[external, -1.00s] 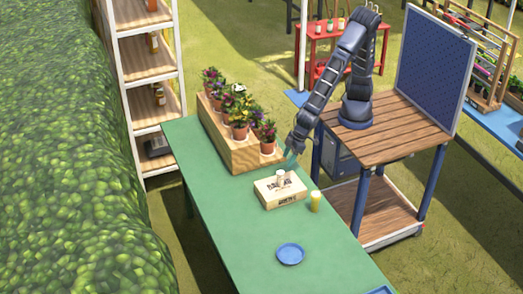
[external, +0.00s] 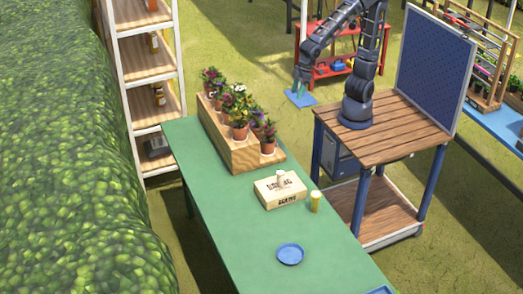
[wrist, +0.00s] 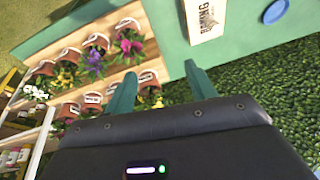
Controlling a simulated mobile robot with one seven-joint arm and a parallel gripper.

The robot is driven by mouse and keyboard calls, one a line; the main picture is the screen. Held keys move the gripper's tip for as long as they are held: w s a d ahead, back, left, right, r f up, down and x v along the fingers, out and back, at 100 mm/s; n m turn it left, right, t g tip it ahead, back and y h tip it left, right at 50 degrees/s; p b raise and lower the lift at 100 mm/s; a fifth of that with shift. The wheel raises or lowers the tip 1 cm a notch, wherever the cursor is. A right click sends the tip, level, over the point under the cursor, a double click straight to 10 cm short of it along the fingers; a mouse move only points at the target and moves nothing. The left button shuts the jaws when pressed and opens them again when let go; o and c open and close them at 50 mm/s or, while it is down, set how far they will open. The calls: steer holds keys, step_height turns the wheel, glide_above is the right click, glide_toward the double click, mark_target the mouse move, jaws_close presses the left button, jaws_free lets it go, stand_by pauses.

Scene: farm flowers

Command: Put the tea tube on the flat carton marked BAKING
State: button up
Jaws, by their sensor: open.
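The flat carton (external: 270,200) lies on the green table. In the wrist view, the BAKING lettering shows on the carton (wrist: 207,15), which is cut off by the top edge. A small pale thing (external: 281,177) shows at the carton's back part in the external view; it is too small to tell what it is. My gripper (external: 300,91) is raised, beyond the table's right edge, well away from the carton. Its fingers (wrist: 166,82) are open and empty.
A stepped wooden stand (external: 229,151) with several potted flowers is at the table's back. A blue plate (external: 290,254) lies toward the front. The green table (external: 235,225) is clear around the plate. A shelf rack (external: 149,106) and hedge (external: 70,170) are on the left.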

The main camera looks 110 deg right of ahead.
steer(key=s+d+r, duration=0.3)
steer(key=s, duration=0.5)
steer(key=s+d+r+n, duration=0.1)
steer(key=s+d+r, duration=0.2)
steer(key=s, duration=0.6)
steer(key=shift+s+d+t+h, duration=0.25)
steer(key=shift+d+t+h, duration=0.15)
steer(key=shift+d, duration=0.15)
